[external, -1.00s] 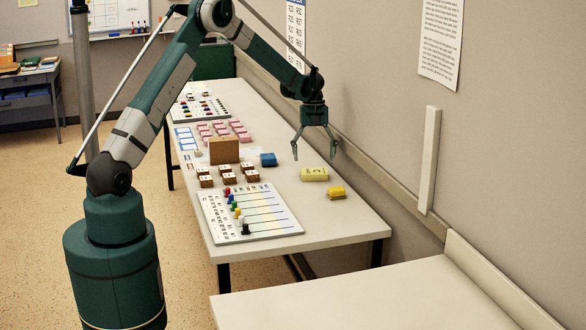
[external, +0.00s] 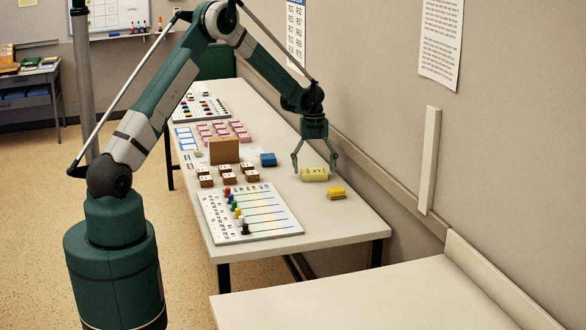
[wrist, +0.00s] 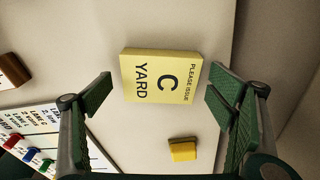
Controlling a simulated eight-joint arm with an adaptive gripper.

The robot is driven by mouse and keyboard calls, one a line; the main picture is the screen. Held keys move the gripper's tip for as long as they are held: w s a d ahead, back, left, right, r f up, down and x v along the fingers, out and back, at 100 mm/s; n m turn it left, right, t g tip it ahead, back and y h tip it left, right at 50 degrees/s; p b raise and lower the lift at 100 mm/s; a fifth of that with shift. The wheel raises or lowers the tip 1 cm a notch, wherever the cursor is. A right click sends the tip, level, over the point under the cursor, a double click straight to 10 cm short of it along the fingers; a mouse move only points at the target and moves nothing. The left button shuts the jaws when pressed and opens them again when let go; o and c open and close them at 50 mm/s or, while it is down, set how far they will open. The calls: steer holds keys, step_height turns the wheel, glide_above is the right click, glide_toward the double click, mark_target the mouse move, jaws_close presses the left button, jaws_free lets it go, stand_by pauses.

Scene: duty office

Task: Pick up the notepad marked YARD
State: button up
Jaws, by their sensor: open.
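The notepad marked YARD (wrist: 161,77) is a pale yellow block lying flat on the table. In the wrist view its top reads "PLEASE ISSUE", a large "C" and "YARD", turned sideways. In the external view the notepad (external: 314,174) lies near the wall side of the table. My gripper (external: 315,172) is open above it, its fingers spread to either side. In the wrist view the notepad lies between the fingers of my gripper (wrist: 158,92), with gaps on both sides. I cannot tell the exact height left above it.
A small yellow block (external: 336,193) lies just in front of the notepad. A blue block (external: 268,159) and a brown upright board (external: 224,151) stand to the left. A white board with coloured pegs (external: 250,212) lies nearer the front. The wall rises close on the right.

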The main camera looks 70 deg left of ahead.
mark_target(314, 171)
steer(key=shift+c, duration=0.6)
steer(key=c, duration=1)
steer(key=shift+o, duration=0.2)
steer(key=shift+r, duration=0.15)
step_height(314, 171, up, 10)
steer(key=shift+p, duration=0.45)
